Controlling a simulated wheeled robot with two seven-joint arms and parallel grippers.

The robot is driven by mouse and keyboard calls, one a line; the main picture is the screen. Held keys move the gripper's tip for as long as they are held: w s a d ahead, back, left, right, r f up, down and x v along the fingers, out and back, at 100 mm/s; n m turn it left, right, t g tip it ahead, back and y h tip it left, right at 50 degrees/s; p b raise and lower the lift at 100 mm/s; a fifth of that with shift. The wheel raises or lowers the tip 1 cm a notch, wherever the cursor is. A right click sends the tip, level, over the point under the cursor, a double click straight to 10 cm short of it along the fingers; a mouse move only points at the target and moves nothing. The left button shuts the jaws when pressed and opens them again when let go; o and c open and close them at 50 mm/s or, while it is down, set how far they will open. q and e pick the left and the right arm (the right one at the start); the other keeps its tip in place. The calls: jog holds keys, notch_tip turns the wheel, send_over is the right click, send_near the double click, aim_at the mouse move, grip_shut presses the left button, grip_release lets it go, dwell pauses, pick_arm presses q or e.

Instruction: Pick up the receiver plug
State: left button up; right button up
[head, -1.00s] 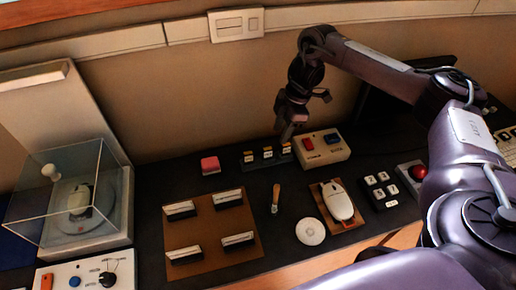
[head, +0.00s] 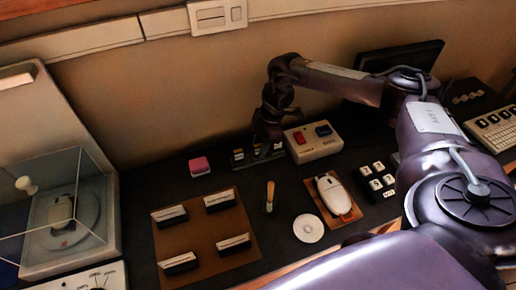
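A dark strip (head: 237,161) stands near the back wall with a few small upright pieces with pale and yellow labels. These look like plugs, but I cannot tell which is the receiver plug. My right gripper (head: 267,146) points down over the right part of this strip and hides some of it. Its fingertips are dark and small, so I cannot tell whether they are open or shut, or touch a piece. My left gripper is not in view.
A beige box (head: 313,146) with red and blue switches stands just right of my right gripper. A pink block (head: 199,166) lies to the left. In front are a brown board (head: 195,228), a wooden-handled tool (head: 270,196), a white disc (head: 308,228) and a mouse (head: 334,195).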

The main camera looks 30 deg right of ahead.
jog(key=shift+w+a+f, duration=0.1)
jog(key=shift+f, duration=0.4)
grip_shut()
jog(key=shift+r, duration=0.2)
